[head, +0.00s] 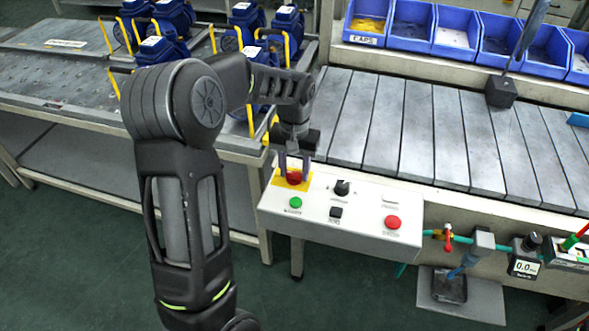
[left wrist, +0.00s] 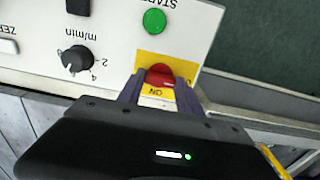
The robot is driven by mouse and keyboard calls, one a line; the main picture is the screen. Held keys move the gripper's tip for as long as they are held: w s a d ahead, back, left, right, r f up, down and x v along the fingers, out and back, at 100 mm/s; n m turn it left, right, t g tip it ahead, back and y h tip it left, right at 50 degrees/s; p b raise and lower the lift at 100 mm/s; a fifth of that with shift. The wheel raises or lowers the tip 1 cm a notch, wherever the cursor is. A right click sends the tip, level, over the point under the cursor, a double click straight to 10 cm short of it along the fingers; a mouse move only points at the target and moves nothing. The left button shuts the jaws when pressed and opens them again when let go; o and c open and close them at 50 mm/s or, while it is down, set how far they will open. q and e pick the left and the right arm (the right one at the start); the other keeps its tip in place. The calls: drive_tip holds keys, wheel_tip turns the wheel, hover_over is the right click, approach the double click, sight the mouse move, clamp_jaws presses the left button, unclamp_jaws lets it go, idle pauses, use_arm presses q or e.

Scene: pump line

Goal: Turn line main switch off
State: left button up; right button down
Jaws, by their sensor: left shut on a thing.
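The line main switch (head: 294,177) is a red knob on a yellow plate at the far left corner of the white control box (head: 342,221). My left gripper (head: 293,168) comes down over the switch from above. Its two fingers (left wrist: 158,92) lie on either side of the knob and are shut on it. The knob's lower part is hidden between the fingers. My right gripper is in neither view.
The box also carries a green button (head: 295,203), a black dial (head: 341,188), a black switch (head: 336,212) and a red button (head: 393,222). The slatted conveyor (head: 440,130) lies behind it. Blue pumps (head: 165,40) stand on the left table.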

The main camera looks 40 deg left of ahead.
sight(294, 173)
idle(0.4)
use_arm(q)
drive_tip(key=o, duration=1.4)
drive_tip(key=shift+r, duration=0.15)
wheel_tip(294, 173, up, 8)
drive_tip(key=shift+f, duration=0.2)
